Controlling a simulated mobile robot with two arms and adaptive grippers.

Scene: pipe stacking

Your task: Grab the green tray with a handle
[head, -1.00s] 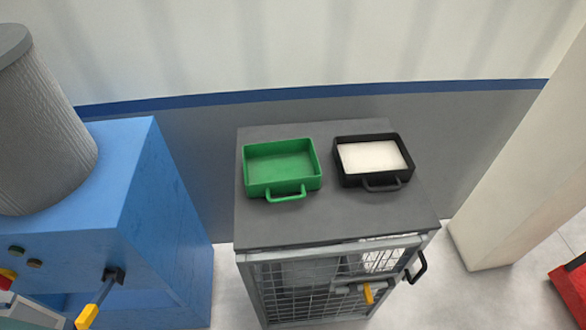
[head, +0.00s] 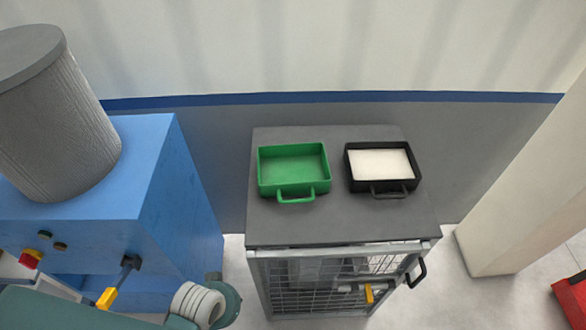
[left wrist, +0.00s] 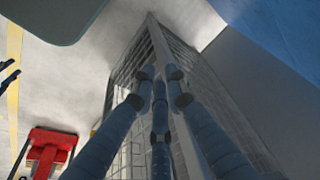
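The green tray (head: 293,169) sits upright on the left part of the grey cabinet top (head: 330,222). It looks empty, and its loop handle (head: 296,197) points to the front edge. My left gripper is outside the head view; part of my left arm shows at the bottom left. In the left wrist view my left gripper (left wrist: 159,76) has its slim dark fingers stretched out with small gaps between the tips. It is empty, with the mesh cabinet behind it and no tray in sight. My right gripper is not in view.
A black tray (head: 381,168) with white contents stands right of the green one, with a gap between. A blue cabinet (head: 140,190) bearing a grey cylinder (head: 58,125) stands left. A beige pillar (head: 520,200) rises right. The cabinet top is clear in front of the trays.

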